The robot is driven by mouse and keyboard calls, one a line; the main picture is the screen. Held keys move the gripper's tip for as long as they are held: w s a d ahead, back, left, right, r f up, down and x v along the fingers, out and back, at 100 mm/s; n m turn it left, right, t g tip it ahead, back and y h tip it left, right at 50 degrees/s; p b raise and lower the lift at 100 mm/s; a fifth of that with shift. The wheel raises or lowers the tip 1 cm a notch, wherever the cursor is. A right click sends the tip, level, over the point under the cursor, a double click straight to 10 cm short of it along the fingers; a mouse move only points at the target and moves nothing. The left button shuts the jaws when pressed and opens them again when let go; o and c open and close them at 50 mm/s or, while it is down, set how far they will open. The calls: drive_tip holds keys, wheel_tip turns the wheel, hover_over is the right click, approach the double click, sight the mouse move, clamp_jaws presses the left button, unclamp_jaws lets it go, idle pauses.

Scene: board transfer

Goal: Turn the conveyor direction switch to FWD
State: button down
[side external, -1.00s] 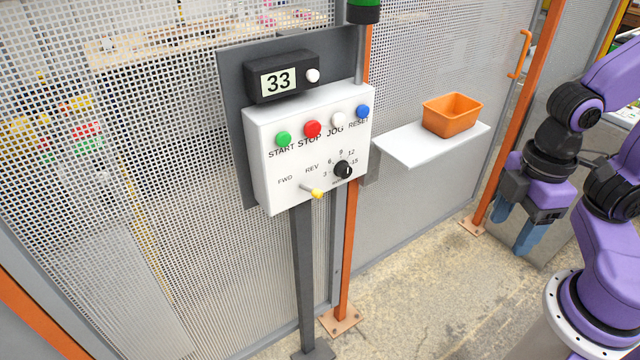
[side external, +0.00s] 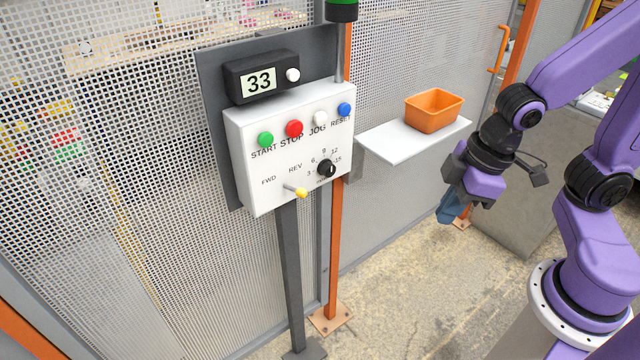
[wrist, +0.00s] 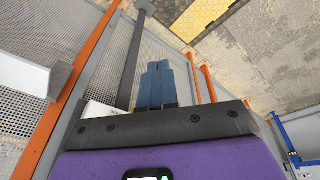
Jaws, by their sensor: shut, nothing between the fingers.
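The direction switch (side external: 299,191) is a short lever with a yellow tip, low on the front of the white control box (side external: 245,190). Its tip points down and to the right in the side view, away from the FWD label (side external: 268,181) and below the REV label (side external: 295,168). My gripper (side external: 450,212) is to the right of the box, well apart from the switch, with its blue fingers pointing down. In the wrist view the fingers (wrist: 157,84) are together and empty. I cannot make out the switch in the wrist view.
Green, red, white and blue buttons and a black knob (side external: 326,168) are on the box. A display (side external: 260,80) reading 33 sits above. A white shelf (side external: 385,145) with an orange bin (side external: 434,110) is between box and gripper. Mesh fencing stands behind.

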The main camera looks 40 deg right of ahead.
drive_tip(key=w+f+m+t+y, duration=0.3)
drive_tip(key=w+m+t+y, duration=0.2)
drive_tip(key=w+m+y, duration=0.8)
drive_tip(key=shift+w+a+m, duration=0.35)
drive_tip(key=shift+w+m, duration=0.05)
drive_tip(key=shift+w, duration=1.75)
approach(294, 190)
drive_tip(key=x, duration=0.4)
drive_tip(key=shift+w+f, duration=0.25)
